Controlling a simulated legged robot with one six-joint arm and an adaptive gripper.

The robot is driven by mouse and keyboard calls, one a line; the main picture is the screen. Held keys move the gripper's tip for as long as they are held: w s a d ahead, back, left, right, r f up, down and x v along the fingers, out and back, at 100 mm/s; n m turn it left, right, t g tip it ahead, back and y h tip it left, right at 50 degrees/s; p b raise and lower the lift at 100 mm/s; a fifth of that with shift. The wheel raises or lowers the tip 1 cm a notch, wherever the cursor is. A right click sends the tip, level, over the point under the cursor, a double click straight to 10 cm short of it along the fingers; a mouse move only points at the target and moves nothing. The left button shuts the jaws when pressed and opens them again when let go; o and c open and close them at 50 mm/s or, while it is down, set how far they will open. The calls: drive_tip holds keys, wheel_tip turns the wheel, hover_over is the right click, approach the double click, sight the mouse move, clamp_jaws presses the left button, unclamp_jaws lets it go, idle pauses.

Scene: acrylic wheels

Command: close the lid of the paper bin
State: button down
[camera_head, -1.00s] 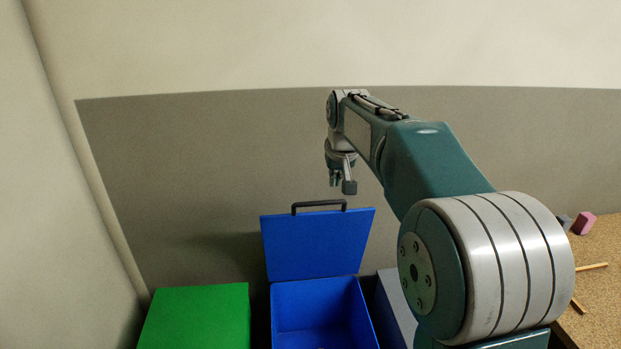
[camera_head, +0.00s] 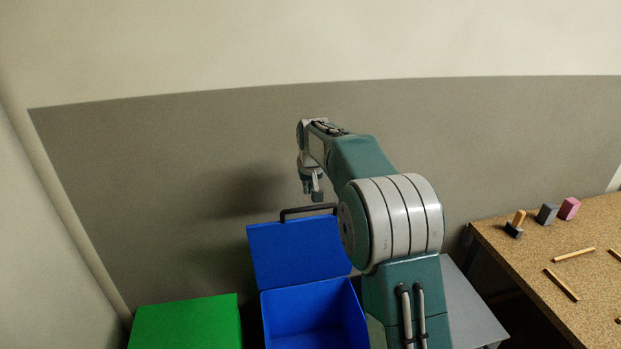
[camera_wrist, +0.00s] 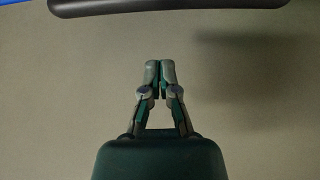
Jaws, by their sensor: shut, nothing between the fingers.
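A blue bin (camera_head: 312,315) stands at the bottom centre of the head view, its inside exposed. Its blue lid (camera_head: 295,252) stands open, raised at the back, with a black handle (camera_head: 308,210) along the top edge. My gripper (camera_head: 313,197) is shut and empty, pointing down just above the handle in the picture; the gap in depth is hard to tell. In the wrist view my gripper's fingertips (camera_wrist: 160,66) are together, apart from the black handle (camera_wrist: 165,4) at the top edge. My arm hides the lid's right edge and part of the bin.
A green closed bin (camera_head: 187,322) stands left of the blue one. A grey surface (camera_head: 465,305) shows to the right, partly behind my arm. A cork-topped table (camera_head: 520,270) at the right holds several small blocks and sticks. A wall rises behind the bins.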

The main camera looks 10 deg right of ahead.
drive_tip(key=s, duration=0.1)
drive_tip(key=s+f, duration=0.1)
drive_tip(key=s, duration=0.1)
drive_tip(key=shift+s+f, duration=0.25)
drive_tip(key=shift+a, duration=0.1)
idle(0.3)
